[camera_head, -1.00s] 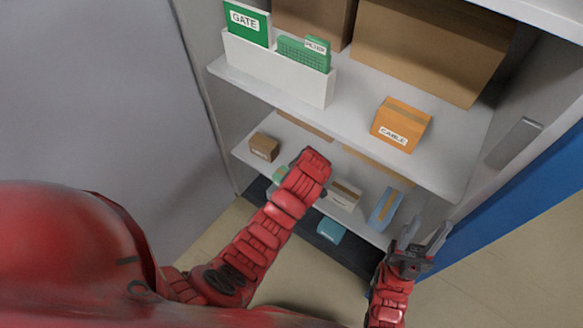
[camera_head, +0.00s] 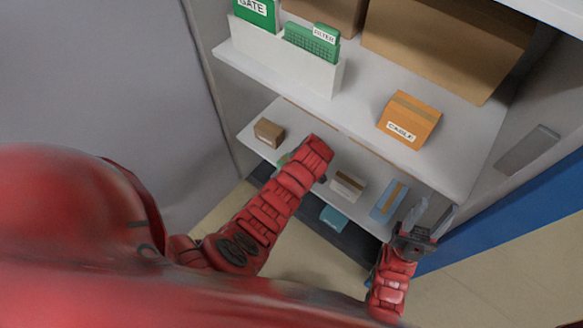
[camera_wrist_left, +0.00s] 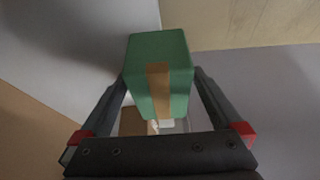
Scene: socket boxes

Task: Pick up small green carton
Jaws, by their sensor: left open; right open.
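The small green carton (camera_wrist_left: 158,85), with a brown tape strip, fills the middle of the left wrist view. In the head view only a sliver of it (camera_head: 283,160) shows beside my left arm on the lower shelf. My left gripper (camera_wrist_left: 160,78) is open, with one finger on each side of the carton; I cannot tell whether they touch it. In the head view my own arm hides this gripper. My right gripper (camera_head: 434,212) is open and empty, by the right front end of the lower shelf.
The lower shelf (camera_head: 262,115) also holds a brown box (camera_head: 268,132), a white box with brown tape (camera_head: 347,186) and a blue box (camera_head: 389,201). A teal box (camera_head: 333,218) sits lower down. The upper shelf (camera_head: 365,122) above holds an orange box (camera_head: 409,120) and a white file holder (camera_head: 285,58).

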